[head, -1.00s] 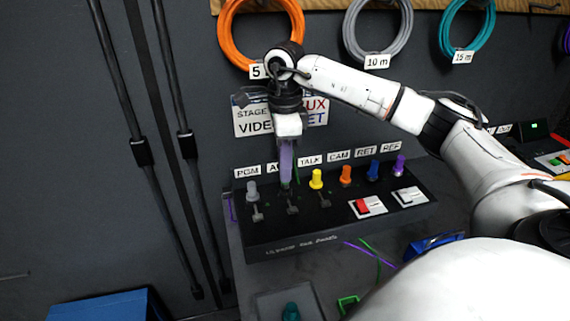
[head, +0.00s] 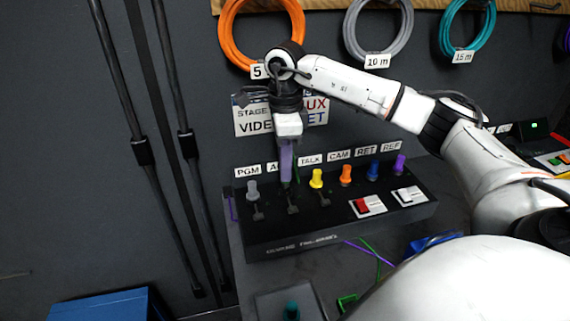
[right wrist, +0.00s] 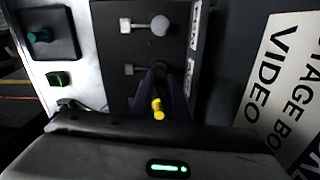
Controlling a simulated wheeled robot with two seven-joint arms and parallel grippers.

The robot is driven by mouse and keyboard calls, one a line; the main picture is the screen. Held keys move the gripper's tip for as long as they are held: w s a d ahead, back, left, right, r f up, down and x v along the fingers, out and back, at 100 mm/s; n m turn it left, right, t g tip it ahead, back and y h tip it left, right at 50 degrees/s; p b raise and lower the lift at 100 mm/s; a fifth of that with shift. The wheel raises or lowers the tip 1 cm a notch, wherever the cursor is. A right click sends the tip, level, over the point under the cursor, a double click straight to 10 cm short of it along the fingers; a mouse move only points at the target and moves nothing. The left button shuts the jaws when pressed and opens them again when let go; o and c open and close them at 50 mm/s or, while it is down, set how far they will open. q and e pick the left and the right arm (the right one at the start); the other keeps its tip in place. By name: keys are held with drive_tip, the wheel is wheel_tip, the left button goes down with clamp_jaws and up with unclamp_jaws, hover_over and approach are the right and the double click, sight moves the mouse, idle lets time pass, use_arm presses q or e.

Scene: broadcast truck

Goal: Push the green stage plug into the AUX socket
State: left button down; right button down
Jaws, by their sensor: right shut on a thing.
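My right gripper (head: 286,181) is shut on the green stage plug, its fingers pointing down at the AUX place in the row on the black panel. The fingers hide most of the plug; a dark green part of it (right wrist: 160,68) shows between them in the right wrist view. The AUX label (head: 272,167) is partly covered by the gripper. The AUX socket itself is hidden, so I cannot tell how deep the plug sits. My left gripper is not in view.
A grey plug (head: 252,190) stands left of the gripper and a yellow plug (head: 317,178) close on its right. Orange, blue and purple plugs follow. Small levers and two switches, one red (head: 363,205), lie in front. A sign (head: 253,120) hangs behind.

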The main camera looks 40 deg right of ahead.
drive_tip(key=shift+f+b, duration=0.6)
drive_tip(key=shift+f, duration=0.55)
drive_tip(key=shift+f, duration=0.15)
drive_tip(key=c, duration=1.6)
unclamp_jaws()
